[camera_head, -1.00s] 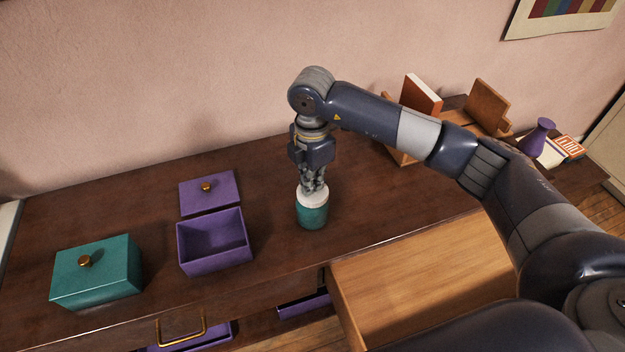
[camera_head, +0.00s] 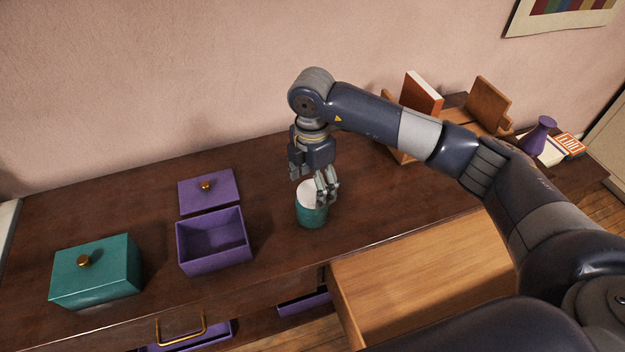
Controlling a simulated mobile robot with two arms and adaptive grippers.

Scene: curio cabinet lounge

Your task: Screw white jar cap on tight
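The teal jar (camera_head: 312,217) stands upright on the dark wooden cabinet top. The white cap (camera_head: 309,194) sits on its mouth and looks level. I cannot tell how tight it is. My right gripper (camera_head: 312,187) points down over the jar with its fingers spread apart. One finger is at the cap's upper left, and the other overlaps the right side of the cap and jar. I cannot see clear contact with the cap. My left gripper is out of view.
An open purple box (camera_head: 214,241) stands left of the jar, with its purple lid (camera_head: 209,190) behind it. A closed teal box (camera_head: 96,272) is farther left. A wooden book holder (camera_head: 402,152) and purple vase (camera_head: 538,134) stand right.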

